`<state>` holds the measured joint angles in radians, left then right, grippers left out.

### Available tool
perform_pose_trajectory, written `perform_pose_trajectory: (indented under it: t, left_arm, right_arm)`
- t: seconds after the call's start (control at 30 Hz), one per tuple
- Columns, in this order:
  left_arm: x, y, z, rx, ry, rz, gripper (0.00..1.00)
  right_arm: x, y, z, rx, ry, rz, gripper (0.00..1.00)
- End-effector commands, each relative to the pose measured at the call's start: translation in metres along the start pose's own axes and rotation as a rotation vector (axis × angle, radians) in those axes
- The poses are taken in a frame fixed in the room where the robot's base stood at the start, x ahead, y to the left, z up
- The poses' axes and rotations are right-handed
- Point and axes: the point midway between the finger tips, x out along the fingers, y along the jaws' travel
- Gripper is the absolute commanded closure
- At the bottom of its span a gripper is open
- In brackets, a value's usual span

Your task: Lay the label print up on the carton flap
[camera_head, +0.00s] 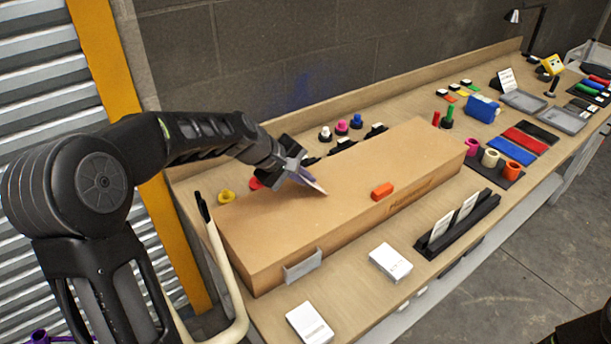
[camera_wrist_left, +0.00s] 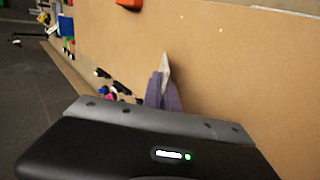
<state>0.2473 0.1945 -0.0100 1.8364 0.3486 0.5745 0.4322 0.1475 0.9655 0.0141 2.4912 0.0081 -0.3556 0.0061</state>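The long brown carton (camera_head: 350,190) lies on the bench, its broad top facing up; it fills much of the left wrist view (camera_wrist_left: 230,70). I cannot make out a separate flap edge. My left gripper (camera_head: 303,177) is low over the carton top, pointing down to the right. Its purple-grey fingers (camera_wrist_left: 164,95) are closed on a thin pale pointed piece, seemingly the label print (camera_head: 317,187), which also shows in the left wrist view (camera_wrist_left: 165,68). Its tip is close to the carton top; I cannot tell whether it touches. My right gripper is not in view.
An orange block (camera_head: 382,191) sits on the carton top. A grey plate (camera_head: 303,265) is on its front side. White stacks (camera_head: 390,262) and a black rack (camera_head: 458,225) with white cards stand in front. Coloured knobs (camera_head: 341,127) line the back. Rolls (camera_head: 490,158) stand right.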

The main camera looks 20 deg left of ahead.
Motion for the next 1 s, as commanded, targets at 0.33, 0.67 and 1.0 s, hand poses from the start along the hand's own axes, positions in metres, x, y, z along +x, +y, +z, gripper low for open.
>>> perform_pose_trajectory:
  t: [0.33,0.67,1.0]
  left_arm:
    - [0.0075,-0.0063,-0.0001,-0.001,0.000,0.000,1.00]
    - [0.0072,-0.0062,-0.0001,-0.001,0.000,0.000,0.85]
    - [0.0072,-0.0061,-0.0002,-0.001,0.000,0.000,0.72]
  right_arm:
    - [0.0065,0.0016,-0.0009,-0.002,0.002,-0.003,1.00]
    - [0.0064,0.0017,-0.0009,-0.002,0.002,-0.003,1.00]
    - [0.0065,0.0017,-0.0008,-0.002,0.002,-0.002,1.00]
